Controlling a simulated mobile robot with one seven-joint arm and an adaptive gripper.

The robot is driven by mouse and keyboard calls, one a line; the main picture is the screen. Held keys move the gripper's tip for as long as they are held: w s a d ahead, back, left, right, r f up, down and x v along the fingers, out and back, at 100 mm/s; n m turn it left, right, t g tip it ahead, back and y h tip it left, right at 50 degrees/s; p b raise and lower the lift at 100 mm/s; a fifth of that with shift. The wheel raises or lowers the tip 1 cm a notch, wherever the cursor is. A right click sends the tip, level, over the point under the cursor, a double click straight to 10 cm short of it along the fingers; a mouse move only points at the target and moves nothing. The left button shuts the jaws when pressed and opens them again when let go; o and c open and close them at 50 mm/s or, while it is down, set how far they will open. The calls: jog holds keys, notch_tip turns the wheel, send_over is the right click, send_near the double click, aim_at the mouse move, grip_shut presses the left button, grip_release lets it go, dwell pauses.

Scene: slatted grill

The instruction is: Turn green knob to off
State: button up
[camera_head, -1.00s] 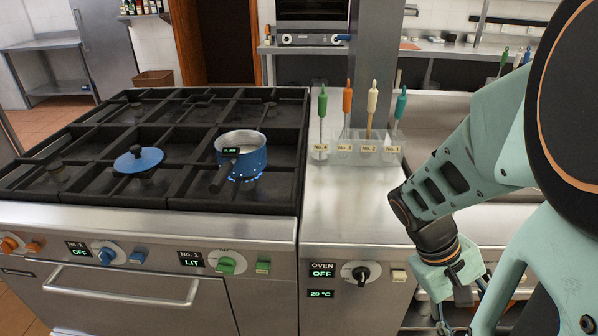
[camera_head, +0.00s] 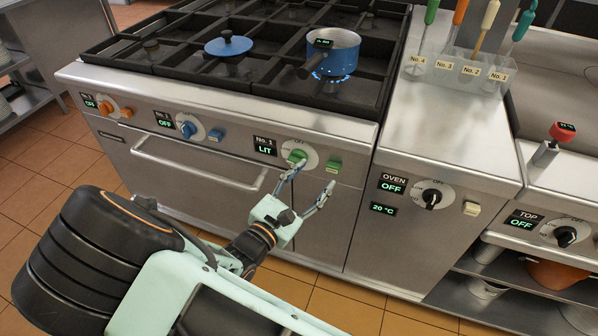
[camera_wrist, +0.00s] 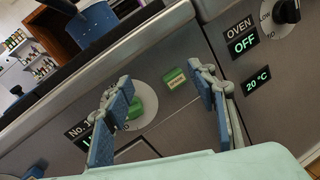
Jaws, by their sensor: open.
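The green knob (camera_head: 297,157) sits on a white dial on the stove's front panel, beside a display (camera_head: 264,146) reading No. 1 LIT. A green button (camera_head: 333,167) is just right of it. A blue flame (camera_head: 328,77) burns under the blue pot (camera_head: 341,52). My gripper (camera_head: 308,187) is open and empty, just in front of the panel and a little below the knob. In the wrist view the green knob (camera_wrist: 136,108) shows between the fingers, close to the left finger, which partly covers it. I cannot tell whether that finger touches it.
A blue lid (camera_head: 229,44) lies on the stove top. A long oven handle (camera_head: 195,165) juts out left of my gripper. The oven knob (camera_head: 431,197) is to the right, with its display reading OFF. Blue and orange knobs are farther left.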

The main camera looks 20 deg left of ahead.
aim_at(295, 163)
jog(key=s+a+f+n+y, duration=0.4)
jog(key=a, duration=0.4)
jog(key=shift+t, duration=0.4)
jog(key=w, duration=0.3)
jog(key=w+d, duration=0.1)
jog(key=w, duration=0.3)
jog(key=w+b, duration=0.1)
jog(key=w, duration=0.3)
jog(key=shift+d+f, duration=0.15)
jog(key=shift+f, duration=0.05)
jog(key=shift+c, duration=0.2)
jog(key=c, duration=1.1)
